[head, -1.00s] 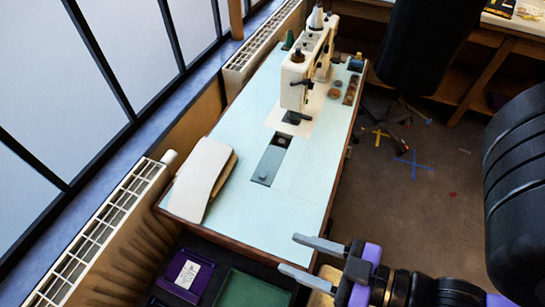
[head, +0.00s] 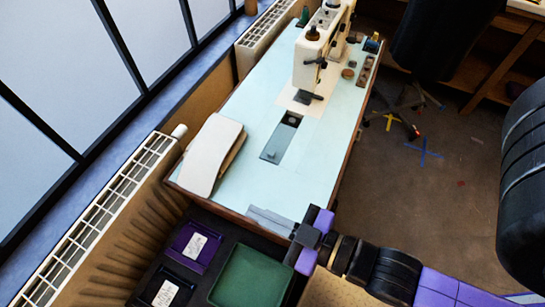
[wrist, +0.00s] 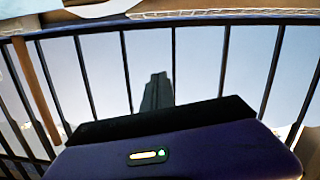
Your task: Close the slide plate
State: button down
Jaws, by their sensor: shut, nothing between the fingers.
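The slide plate (head: 274,151) is a grey-blue strip set in the pale blue sewing table. A dark opening (head: 291,119) shows at its far end, on the side of the white sewing machine (head: 321,48), so the plate stands open. My gripper (head: 252,214) is shut and empty at the table's near edge, with its grey fingers pointing left. It is nearer the camera than the plate and apart from it. In the wrist view, a dark upright shape in the middle looks like my shut fingers; the plate does not show there.
A cream padded board (head: 212,152) lies on the table left of the plate. A green tray (head: 250,278) and purple box (head: 194,249) are below the near edge. Small round items (head: 348,73) sit by the machine. The tabletop around the plate is clear.

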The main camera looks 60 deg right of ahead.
jog(key=w+d+f+n+g+h, duration=0.1)
jog(key=w+f+n+g, duration=0.1)
jog(key=w+f+n, duration=0.5)
jog(key=n+g+h, duration=0.7)
jog(key=n+g, duration=0.2)
jog(key=n, duration=0.6)
send_near(271, 157)
jog(key=s+a, duration=0.1)
jog(key=a, duration=0.1)
jog(key=s+a+r, duration=0.1)
jog(key=a, duration=0.1)
jog(key=s+a+r, duration=0.1)
jog(key=a, duration=0.1)
jog(key=shift+s+r+p, duration=0.15)
jog(key=shift+s+p, duration=0.15)
jog(key=shift+p, duration=0.05)
jog(key=x, duration=0.9)
jog(key=shift+d, duration=0.3)
jog(key=shift+w+d, duration=0.7)
jog(key=shift+d, duration=0.35)
jog(key=shift+w+d+f+p, duration=0.25)
jog(key=shift+w+d+p, duration=0.15)
jog(key=shift+d, duration=0.3)
